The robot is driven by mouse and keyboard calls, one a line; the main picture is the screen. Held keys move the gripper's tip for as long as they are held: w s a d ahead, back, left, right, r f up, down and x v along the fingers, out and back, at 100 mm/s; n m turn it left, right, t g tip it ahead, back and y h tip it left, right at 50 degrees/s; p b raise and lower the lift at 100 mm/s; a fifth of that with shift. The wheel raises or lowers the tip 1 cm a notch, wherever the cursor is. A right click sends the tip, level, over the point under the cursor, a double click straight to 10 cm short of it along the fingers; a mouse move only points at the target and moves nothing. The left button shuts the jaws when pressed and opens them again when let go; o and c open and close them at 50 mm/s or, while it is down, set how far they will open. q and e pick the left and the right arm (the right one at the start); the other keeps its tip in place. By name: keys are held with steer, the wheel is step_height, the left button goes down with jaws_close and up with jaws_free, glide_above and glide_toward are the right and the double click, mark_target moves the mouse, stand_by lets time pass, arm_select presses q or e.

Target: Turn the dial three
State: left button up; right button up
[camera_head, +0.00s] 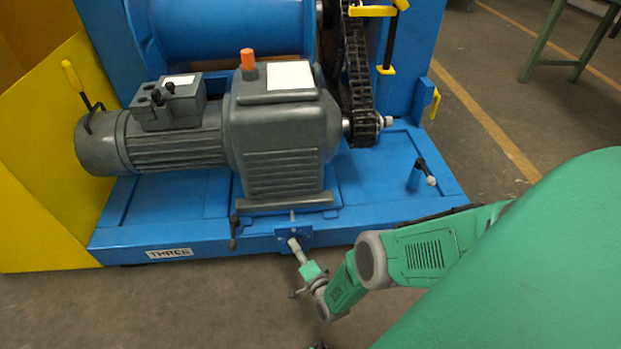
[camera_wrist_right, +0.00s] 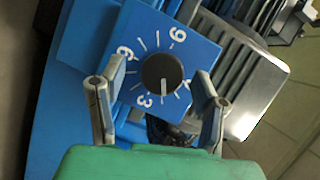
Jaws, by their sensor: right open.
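The dial (camera_wrist_right: 162,73) is a round black knob with a white mark, on a square blue panel (camera_wrist_right: 140,30) with white ticks and the numbers 3, 6 and 9. Its mark points down in the right wrist view, just right of the 3.
A grey motor and gearbox (camera_head: 285,135) stand on the blue base (camera_head: 130,215), which carries a plate reading THREE (camera_head: 169,253). A small lever (camera_head: 233,230) hangs left of the panel. A chain (camera_head: 360,60) runs behind. The floor (camera_head: 150,310) in front is clear.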

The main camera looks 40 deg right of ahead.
steer(key=f+v, duration=0.1)
steer(key=v, duration=0.9)
steer(key=shift+r, duration=0.4)
steer(key=shift+d, duration=0.1)
